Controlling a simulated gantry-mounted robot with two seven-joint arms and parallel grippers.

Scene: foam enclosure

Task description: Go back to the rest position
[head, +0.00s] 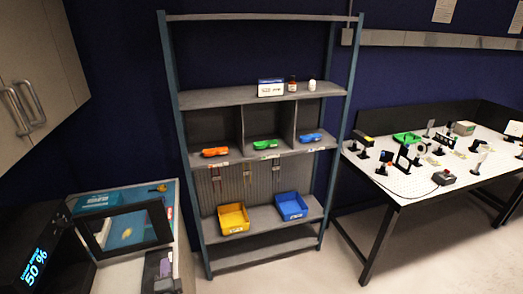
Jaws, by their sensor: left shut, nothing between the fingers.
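My right gripper is not in view. No object in this view is in my grasp.
A shelf rack (262,97) stands ahead with small coloured items, a yellow bin (233,219) and a blue bin (291,206). An optics table (412,184) is at right. At left are a counter (186,262), a dark-framed panel (122,229) and a lit display (35,266). Floor between is clear.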

